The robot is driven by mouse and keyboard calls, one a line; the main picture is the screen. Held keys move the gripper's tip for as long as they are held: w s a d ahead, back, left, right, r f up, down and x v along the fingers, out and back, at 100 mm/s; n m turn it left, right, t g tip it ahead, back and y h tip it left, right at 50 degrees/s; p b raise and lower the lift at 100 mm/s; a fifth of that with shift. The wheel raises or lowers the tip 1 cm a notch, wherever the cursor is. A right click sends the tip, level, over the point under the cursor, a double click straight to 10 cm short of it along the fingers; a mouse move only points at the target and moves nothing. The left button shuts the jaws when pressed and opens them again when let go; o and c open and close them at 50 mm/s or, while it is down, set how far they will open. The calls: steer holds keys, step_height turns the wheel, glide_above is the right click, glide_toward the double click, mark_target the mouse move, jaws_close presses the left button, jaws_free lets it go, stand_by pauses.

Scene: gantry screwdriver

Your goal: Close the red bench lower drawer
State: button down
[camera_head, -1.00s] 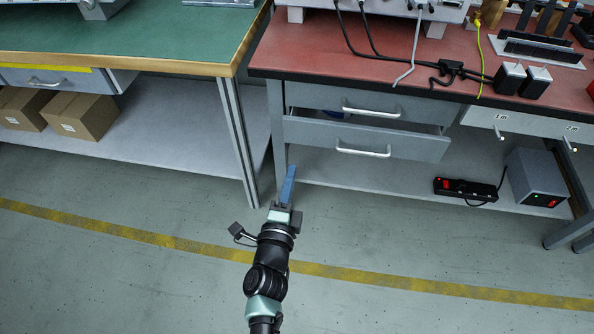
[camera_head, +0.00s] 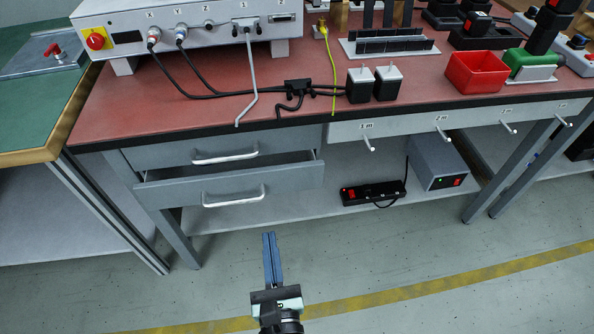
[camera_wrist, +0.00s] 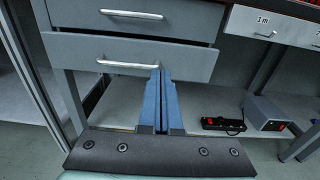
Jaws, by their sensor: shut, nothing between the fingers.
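The red bench (camera_head: 190,100) has two grey drawers under its left part. The lower drawer (camera_head: 165,194) is pulled out part way, with a bar handle (camera_head: 233,198) on its front; it also shows in the wrist view (camera_wrist: 75,55). The upper drawer (camera_head: 150,155) looks shut. My gripper (camera_head: 270,236) has its long blue fingers together, with nothing between them. It is in front of the bench, below and a little right of the lower handle in the head view. In the wrist view, the fingertips (camera_wrist: 161,70) overlap the right end of the lower handle (camera_wrist: 128,64); contact cannot be told.
A power strip (camera_head: 372,193) and a grey box (camera_head: 436,160) sit on the lower shelf at right. The green bench (camera_head: 30,115) is at far left. The floor in front is clear.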

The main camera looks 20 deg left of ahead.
glide_toward(261, 173)
steer(key=x, duration=0.7)
steer(key=shift+f, duration=0.15)
stand_by(0.3)
